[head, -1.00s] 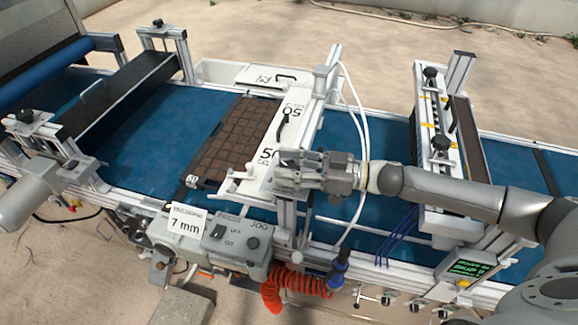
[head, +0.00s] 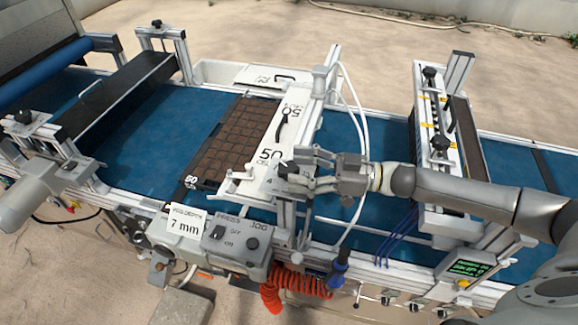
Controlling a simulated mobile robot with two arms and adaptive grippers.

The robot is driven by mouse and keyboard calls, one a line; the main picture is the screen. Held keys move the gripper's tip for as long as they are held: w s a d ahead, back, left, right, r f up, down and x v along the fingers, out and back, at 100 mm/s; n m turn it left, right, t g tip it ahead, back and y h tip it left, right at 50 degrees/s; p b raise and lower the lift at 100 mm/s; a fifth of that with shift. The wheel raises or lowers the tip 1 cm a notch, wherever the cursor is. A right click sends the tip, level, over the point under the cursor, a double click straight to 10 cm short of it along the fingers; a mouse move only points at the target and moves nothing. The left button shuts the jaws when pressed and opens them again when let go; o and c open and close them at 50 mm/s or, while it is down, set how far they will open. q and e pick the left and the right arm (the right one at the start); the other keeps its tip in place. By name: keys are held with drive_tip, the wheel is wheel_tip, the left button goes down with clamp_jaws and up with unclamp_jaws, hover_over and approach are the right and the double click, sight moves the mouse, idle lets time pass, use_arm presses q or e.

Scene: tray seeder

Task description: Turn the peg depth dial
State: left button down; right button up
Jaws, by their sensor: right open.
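My right gripper (head: 293,175) is open at the front end of the white press head (head: 250,182), above the blue belt. A small dark knob (head: 283,168), which looks like the peg depth dial, shows at its fingertips, beside a printed "4". The fingers partly hide it, and I cannot tell whether they touch it. A white card (head: 184,222) at the front reads "PEG DEPTH 7 mm". My left gripper is not in view.
A dark celled tray (head: 235,140) lies on the blue belt (head: 150,135) left of the press head. A grey control box (head: 235,242) with switches stands in front. White hoses (head: 362,130) and an orange coiled hose (head: 285,285) hang nearby.

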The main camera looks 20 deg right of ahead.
drive_tip(key=v, duration=0.9)
drive_tip(key=shift+s, duration=0.1)
